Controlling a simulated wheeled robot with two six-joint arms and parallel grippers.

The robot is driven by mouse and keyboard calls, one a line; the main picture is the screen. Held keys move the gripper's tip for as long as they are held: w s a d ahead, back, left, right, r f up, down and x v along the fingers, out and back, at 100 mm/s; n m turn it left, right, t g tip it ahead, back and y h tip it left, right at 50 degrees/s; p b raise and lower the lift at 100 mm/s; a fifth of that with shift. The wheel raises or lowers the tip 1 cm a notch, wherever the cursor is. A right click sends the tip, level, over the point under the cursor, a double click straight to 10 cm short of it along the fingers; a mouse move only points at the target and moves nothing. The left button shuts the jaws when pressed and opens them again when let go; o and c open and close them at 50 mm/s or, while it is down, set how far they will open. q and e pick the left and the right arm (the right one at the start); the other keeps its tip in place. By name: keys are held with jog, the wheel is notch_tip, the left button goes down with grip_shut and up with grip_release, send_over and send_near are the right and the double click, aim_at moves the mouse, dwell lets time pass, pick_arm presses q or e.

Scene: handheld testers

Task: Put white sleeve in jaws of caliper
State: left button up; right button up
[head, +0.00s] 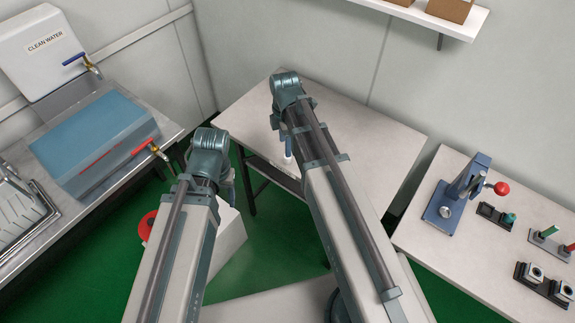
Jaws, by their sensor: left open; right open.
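I cannot make out a caliper or a clearly identifiable white sleeve. A small upright white and blue thing (289,148) shows beside my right arm at the middle table (375,132); I cannot tell what it is. My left arm reaches up from the bottom to a joint left of the middle table. My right arm reaches over the middle table. The jaws of both grippers are hidden behind or below the arms, and much of the tabletop is covered by my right arm.
A blue press (455,193) with a red knob stands on the right table (430,240), near small black fixtures (495,215) and a green post (547,233). A sink counter (100,205) is at left. A red ring-shaped thing (146,226) is by my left arm. A shelf (470,28) hangs above.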

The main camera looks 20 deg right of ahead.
jog(key=shift+f, duration=0.35)
jog(key=f+b, duration=0.5)
jog(key=shift+s+d+f, duration=0.15)
jog(key=shift+d, duration=0.2)
jog(key=shift+c, duration=0.2)
grip_shut()
